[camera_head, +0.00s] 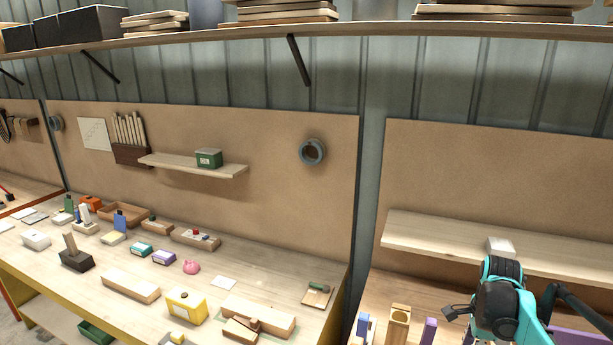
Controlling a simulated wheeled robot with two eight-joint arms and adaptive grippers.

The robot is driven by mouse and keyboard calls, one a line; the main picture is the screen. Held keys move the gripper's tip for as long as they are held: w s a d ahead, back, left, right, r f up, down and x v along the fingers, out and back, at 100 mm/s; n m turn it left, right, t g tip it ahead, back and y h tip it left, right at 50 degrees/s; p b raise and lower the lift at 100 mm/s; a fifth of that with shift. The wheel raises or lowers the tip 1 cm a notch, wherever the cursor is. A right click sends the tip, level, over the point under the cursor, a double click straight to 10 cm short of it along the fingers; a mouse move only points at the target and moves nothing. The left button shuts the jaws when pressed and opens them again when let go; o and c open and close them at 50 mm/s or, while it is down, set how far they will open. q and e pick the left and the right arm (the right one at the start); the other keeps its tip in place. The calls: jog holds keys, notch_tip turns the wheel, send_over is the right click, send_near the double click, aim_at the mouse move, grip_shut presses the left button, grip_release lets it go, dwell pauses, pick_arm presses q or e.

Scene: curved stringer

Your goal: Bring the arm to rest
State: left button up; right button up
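One teal and black arm of mine, my right one, shows at the lower right, in front of the right-hand bench. Its small black end (458,312) points left, above the bench top. I cannot make out whether its fingers are apart or together, and I see nothing clearly held in it. The lower part of the arm is cut off by the bottom edge of the view. My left arm and gripper are not in view.
A wall shelf (440,243) holding a white box (500,246) runs behind my arm. Wooden blocks (398,325) stand close to its left.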

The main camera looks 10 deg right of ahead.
pick_arm(q)
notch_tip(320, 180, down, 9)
jog(key=b, duration=0.9)
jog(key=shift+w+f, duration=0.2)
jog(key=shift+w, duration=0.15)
pick_arm(e)
jog(key=s+a+f+n+t, duration=0.1)
jog(key=a+f+n+t, duration=0.1)
jog(key=a+n, duration=0.6)
jog(key=s+a+f+n+t, duration=0.2)
jog(key=a+f+n, duration=0.1)
jog(key=a+n, duration=0.5)
jog(key=s+a+f+n+t, duration=0.2)
jog(key=a+n, duration=0.6)
jog(key=a, duration=0.5)
jog(key=shift+s+f+t, duration=0.15)
jog(key=shift+f+t, duration=0.35)
jog(key=shift+f, duration=0.25)
